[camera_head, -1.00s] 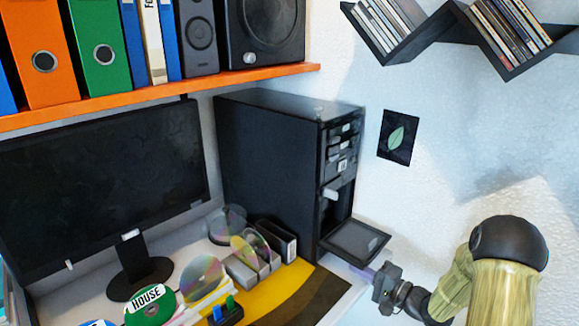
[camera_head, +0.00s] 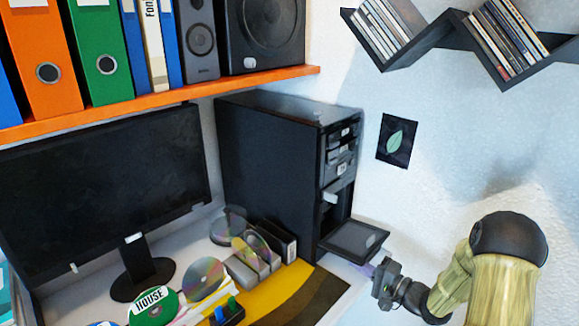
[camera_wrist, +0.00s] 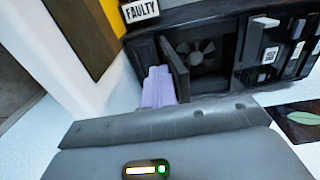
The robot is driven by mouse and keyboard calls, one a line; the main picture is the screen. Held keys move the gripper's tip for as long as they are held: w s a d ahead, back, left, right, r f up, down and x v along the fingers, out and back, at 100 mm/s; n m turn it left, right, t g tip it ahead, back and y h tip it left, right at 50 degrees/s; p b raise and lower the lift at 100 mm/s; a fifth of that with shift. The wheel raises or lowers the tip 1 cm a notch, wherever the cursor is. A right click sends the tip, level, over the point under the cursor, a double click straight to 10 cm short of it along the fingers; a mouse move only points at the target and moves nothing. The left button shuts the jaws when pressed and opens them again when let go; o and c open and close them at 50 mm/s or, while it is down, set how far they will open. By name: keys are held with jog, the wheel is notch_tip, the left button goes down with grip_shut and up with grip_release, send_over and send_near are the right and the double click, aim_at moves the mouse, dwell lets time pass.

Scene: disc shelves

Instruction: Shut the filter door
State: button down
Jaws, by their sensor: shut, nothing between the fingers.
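The filter door (camera_head: 354,238) is a dark framed panel at the bottom front of the black computer tower (camera_head: 268,165). It stands open, sticking out from the case. In the wrist view the door (camera_wrist: 174,68) is seen nearly edge-on, with a fan (camera_wrist: 195,54) in the opening beside it. My gripper (camera_head: 367,269) has lavender fingers, shut and empty, just below the door's outer part. In the wrist view my gripper (camera_wrist: 158,74) is close along the door's outer face. Whether the fingers touch the door I cannot tell.
A monitor (camera_head: 105,190), discs in holders (camera_head: 255,250) and a yellow-brown mat (camera_head: 300,290) are left of my gripper. A "FAULTY" label (camera_wrist: 140,10) shows near the tower. An orange shelf (camera_head: 200,85) hangs above. The wall right of the tower is mostly clear.

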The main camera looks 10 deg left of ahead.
aim_at(351, 256)
jog(key=shift+r, duration=0.15)
jog(key=shift+w+a+r+p, duration=0.1)
jog(key=shift+a+r+p, duration=0.1)
jog(key=shift+r+p, duration=0.8)
jog(key=shift+w+a+r+p, duration=0.1)
jog(key=shift+a+r+p, duration=0.1)
jog(key=shift+p, duration=0.4)
jog(key=shift+w+a+r+p, duration=0.15)
jog(key=shift+r+p, duration=0.3)
jog(key=shift+p, duration=0.05)
jog(key=shift+w+a+r, duration=0.1)
jog(key=shift+w+a+r+p, duration=0.3)
jog(key=shift+a+r+p, duration=0.25)
jog(key=shift+p, duration=0.35)
jog(key=shift+w+r, duration=0.1)
